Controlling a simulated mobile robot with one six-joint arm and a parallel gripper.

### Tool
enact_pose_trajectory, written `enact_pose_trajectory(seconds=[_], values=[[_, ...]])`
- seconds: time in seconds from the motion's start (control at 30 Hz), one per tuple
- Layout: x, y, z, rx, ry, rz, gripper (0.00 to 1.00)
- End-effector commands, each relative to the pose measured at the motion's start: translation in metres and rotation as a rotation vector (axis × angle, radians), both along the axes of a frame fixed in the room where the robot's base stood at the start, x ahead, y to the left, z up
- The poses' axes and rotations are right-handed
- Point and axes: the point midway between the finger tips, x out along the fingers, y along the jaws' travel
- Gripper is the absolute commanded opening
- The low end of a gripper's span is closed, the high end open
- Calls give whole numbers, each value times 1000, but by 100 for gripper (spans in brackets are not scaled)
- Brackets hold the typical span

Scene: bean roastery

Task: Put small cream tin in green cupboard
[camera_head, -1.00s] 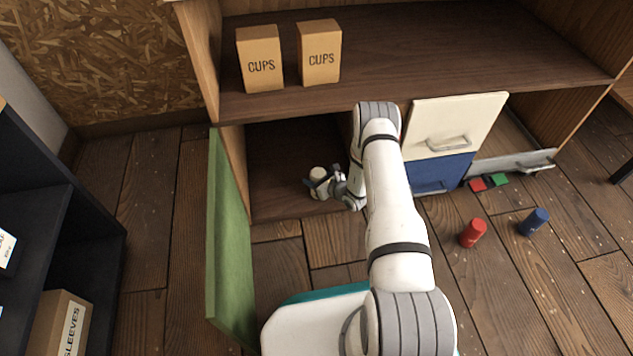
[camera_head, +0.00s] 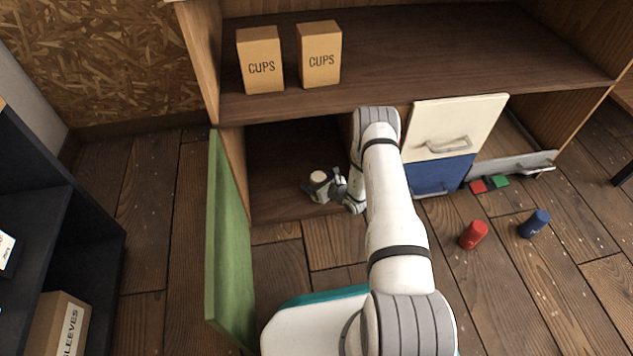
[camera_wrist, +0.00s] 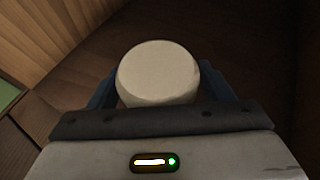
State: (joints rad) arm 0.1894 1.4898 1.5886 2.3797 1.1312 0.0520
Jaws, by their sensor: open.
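The small cream tin (camera_head: 318,176) stands upright on the floor of the cupboard, inside its opening. It also shows in the wrist view (camera_wrist: 158,72), with its round top toward the camera. The green cupboard door (camera_head: 229,240) is swung wide open at the left. My gripper (camera_head: 322,186) reaches into the cupboard at a low height. Its blue fingers stand on either side of the tin, and the jaws are open. The lower part of the tin is hidden by my gripper.
Two CUPS boxes (camera_head: 260,60) stand on the shelf above. A cream drawer (camera_head: 455,122) and a blue drawer (camera_head: 440,174) are right of the opening. A red tin (camera_head: 473,235) and a blue tin (camera_head: 534,223) stand on the floor. A dark shelf (camera_head: 60,200) is at the left.

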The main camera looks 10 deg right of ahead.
Motion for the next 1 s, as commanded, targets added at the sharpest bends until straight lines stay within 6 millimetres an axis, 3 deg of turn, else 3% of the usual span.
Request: enact_pose_trajectory(seconds=[0.17,0.5,0.77,0.87,1.0], values=[[-18,-13,15,1,3,-3,74],[-74,-47,41,1,1,-4,74],[-92,-57,53,-1,-6,11,74],[-85,-48,77,-11,-31,79,74],[-75,-19,141,-46,-92,277,74]])
